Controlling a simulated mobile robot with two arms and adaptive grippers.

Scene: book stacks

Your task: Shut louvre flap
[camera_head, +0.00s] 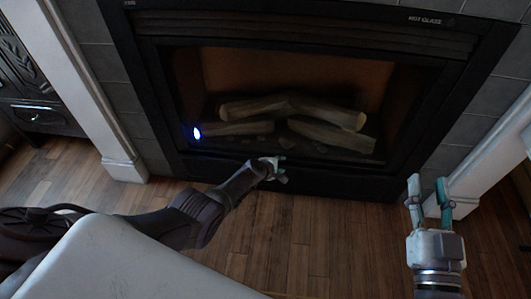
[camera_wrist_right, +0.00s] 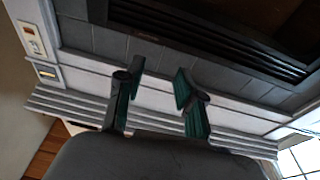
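A black fireplace (camera_head: 468,95) fills the upper middle of the head view. Its dark lower panel (camera_head: 345,187), seemingly the louvre flap, runs under the glass; its angle and any gap are too dark to tell. My right gripper (camera_head: 428,188) is open and empty, right of the fireplace's lower corner. Its two spread fingers also show in the right wrist view (camera_wrist_right: 160,78), with dark slats (camera_wrist_right: 240,45) beyond them.
Light logs (camera_head: 330,133) lie behind the fireplace glass. White trim stands at left (camera_head: 100,120) and right (camera_head: 490,165). A dark carved cabinet (camera_head: 35,110) is at far left. The wooden floor (camera_head: 310,235) before the fireplace is clear between my arms.

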